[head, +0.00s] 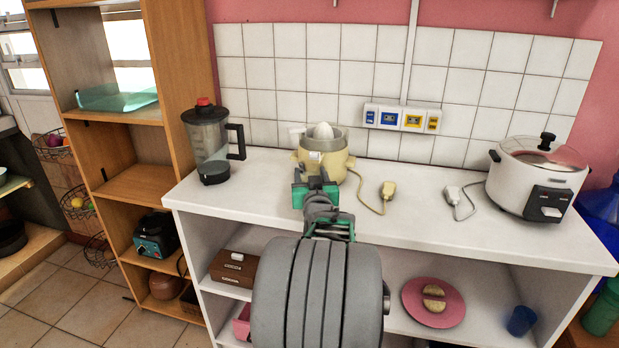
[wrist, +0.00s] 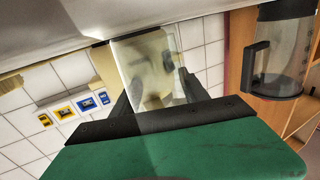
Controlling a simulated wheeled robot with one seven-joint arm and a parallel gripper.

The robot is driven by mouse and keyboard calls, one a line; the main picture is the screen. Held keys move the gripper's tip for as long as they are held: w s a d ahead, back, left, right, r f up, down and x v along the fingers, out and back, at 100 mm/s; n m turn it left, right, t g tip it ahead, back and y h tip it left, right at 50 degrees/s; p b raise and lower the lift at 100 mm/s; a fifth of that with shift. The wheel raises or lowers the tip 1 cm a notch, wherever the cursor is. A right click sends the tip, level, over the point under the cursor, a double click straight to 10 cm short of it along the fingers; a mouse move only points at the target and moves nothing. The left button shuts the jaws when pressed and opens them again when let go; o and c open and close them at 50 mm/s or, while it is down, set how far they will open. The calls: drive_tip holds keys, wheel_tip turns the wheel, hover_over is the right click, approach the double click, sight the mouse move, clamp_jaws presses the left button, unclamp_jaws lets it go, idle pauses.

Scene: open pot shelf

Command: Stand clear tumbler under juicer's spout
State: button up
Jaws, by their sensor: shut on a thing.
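The juicer (head: 338,160) is cream-coloured with a pale ribbed cone on top, and stands near the back of the white counter. My gripper (head: 315,181) is in front of it in the head view, with green parts showing. In the wrist view, which is upside down, the dark fingers of my gripper (wrist: 160,88) are shut on the clear tumbler (wrist: 150,68). The juicer's cream body (wrist: 103,63) shows through and beside the tumbler. In the head view the tumbler is too faint to make out clearly. I cannot tell whether it touches the counter. The spout is not clearly visible.
A blender (head: 210,148) stands left of the juicer. A rice cooker (head: 538,175) is at the right. Two loose plugs (head: 388,191) (head: 453,194) with cords lie on the counter between. A tiled wall with sockets (head: 402,118) is behind. The counter's front middle (head: 430,228) is free.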

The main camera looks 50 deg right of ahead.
drive_tip(key=o, duration=1.6)
